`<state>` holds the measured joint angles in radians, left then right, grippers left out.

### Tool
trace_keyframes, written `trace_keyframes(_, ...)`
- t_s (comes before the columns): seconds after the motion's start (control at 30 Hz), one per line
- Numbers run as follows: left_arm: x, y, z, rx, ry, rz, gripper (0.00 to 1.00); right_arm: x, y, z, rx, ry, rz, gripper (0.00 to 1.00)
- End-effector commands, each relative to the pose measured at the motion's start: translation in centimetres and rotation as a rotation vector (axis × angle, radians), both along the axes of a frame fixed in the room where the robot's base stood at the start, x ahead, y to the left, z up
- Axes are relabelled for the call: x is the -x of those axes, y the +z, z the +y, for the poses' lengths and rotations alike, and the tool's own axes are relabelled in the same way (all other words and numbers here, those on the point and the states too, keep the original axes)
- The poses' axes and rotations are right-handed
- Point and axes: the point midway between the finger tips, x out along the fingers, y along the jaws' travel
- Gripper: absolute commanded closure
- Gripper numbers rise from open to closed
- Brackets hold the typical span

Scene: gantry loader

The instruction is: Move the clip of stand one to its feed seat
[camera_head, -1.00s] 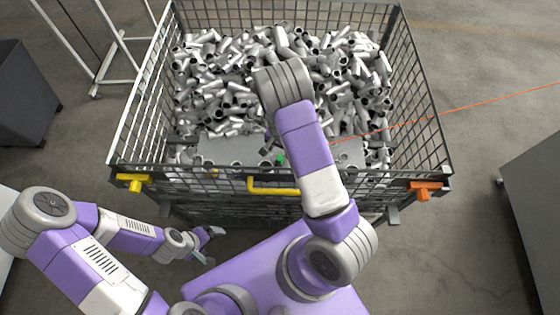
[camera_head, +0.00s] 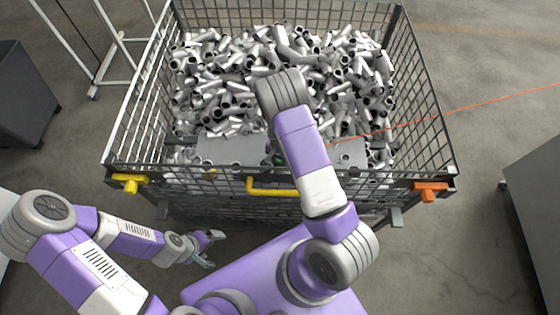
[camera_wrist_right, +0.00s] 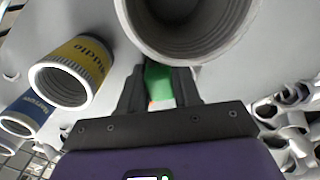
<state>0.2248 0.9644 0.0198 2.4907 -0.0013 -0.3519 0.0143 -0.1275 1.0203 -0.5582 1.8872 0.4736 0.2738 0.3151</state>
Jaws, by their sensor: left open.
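A green piece (camera_wrist_right: 158,85), possibly the clip, sits between the two dark fingers of my right gripper (camera_wrist_right: 160,76) in the right wrist view. The fingers are close on either side of it; whether they press on it I cannot tell. A large grey threaded pipe mouth (camera_wrist_right: 195,25) stands just beyond the fingertips. In the head view the green piece is a small dark spot (camera_head: 276,160) beside my right arm, above the grey plate (camera_head: 222,151) in the wire basket. My left gripper (camera_head: 211,250) is open and empty, low outside the basket. I cannot identify stand one or the feed seat.
The wire basket (camera_head: 119,150) is heaped with grey pipe fittings (camera_head: 230,85). Its front carries a yellow handle (camera_head: 272,190) and an orange latch (camera_head: 430,190). Pipes with a yellow label (camera_wrist_right: 85,60) and a blue label (camera_wrist_right: 30,108) stand left in the wrist view.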

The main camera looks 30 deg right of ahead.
Motion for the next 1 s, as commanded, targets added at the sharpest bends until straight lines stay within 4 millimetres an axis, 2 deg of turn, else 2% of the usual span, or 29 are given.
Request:
trace_keyframes(0.03,0.0,0.0,0.0,0.0,0.0,0.0,0.11,0.0,0.0,0.0,0.0,0.0,0.0,0.78)
trace_keyframes(0.17,0.0,0.0,0.0,0.0,0.0,0.0,0.11,0.0,0.0,0.0,0.0,0.0,0.0,0.98)
trace_keyframes(0.2,0.0,0.0,0.0,0.0,0.0,0.0,0.11,0.0,0.0,0.0,0.0,0.0,0.0,1.0)
trace_keyframes(0.47,0.0,0.3,0.0,0.0,0.0,0.0,0.11,0.0,0.6,0.0,0.0,0.001,-0.001,1.0)
trace_keyframes(0.57,0.0,0.9,0.0,0.0,0.0,0.0,0.11,0.0,2.2,0.1,-0.001,0.001,-0.002,1.0)
trace_keyframes(0.8,0.0,2.7,0.0,0.0,0.0,0.0,0.11,-0.1,7.2,0.0,0.0,0.001,-0.004,1.0)
trace_keyframes(1.0,0.0,3.9,0.0,0.0,0.0,0.0,0.11,0.0,10.1,0.0,0.0,0.0,-0.001,1.0)
